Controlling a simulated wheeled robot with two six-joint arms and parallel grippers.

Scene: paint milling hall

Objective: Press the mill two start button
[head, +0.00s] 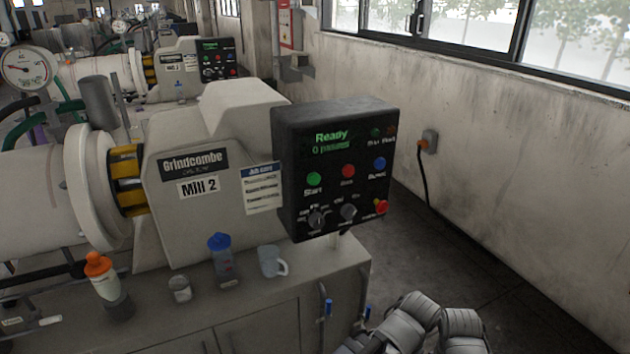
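The mill labelled "Mill 2" (199,187) stands in the middle of the head view. Its black control panel (296,150) is on its right side, with a green display (331,138) reading "Ready". The green start button (314,179), marked "Start", is at the left of the button row. A red button (348,171) and a blue button (379,163) sit to its right. Two dark knobs and a red mushroom button (381,207) are below. Nothing covers the start button. Neither gripper is in view; grey arm links of mine show at the bottom right, below the panel.
A blue-capped bottle (221,262), a pale mug (272,262), a small jar (180,289) and an orange-capped bottle (101,277) stand on the bench (255,293) below the panel. Another mill panel (217,60) is behind. Floor is clear between bench and wall (520,150).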

